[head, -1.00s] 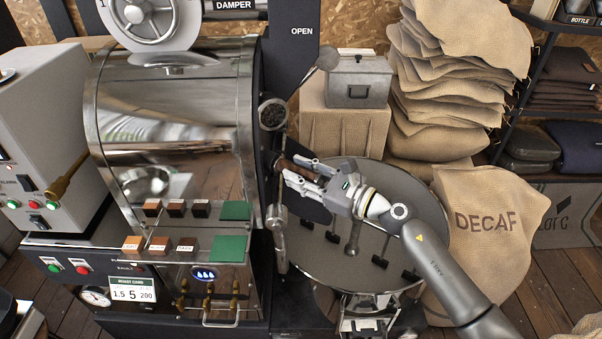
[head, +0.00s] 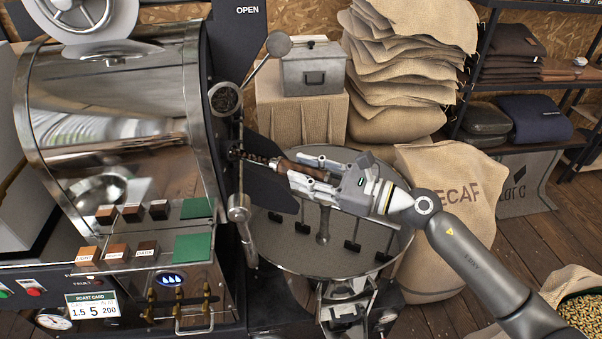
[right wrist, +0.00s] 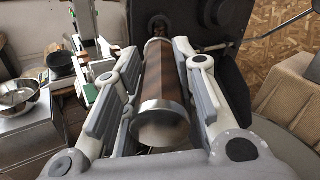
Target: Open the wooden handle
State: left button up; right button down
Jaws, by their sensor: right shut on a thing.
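The wooden handle (head: 305,169) is a dark brown grip that sticks out to the right from the roaster's front, above the round cooling tray (head: 283,252). My right gripper (head: 303,172) is shut on it, coming from the right. In the right wrist view the brown handle (right wrist: 167,80), with its metal end cap, lies lengthwise between the two fingers (right wrist: 155,95). A dark plate (head: 282,186) shows just below the handle in the head view. The handle's inner end meets a spring-like shaft by the roaster. My left gripper is not in view.
The steel roaster drum (head: 115,100) fills the left. A grey metal box (head: 313,70) stands on a burlap-covered block behind the handle. Stacked sacks (head: 400,60) and a decaf sack (head: 445,200) stand to the right, close to my right arm.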

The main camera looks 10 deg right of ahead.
jog(key=c, duration=1.1)
grip_release()
jog(key=v, duration=1.2)
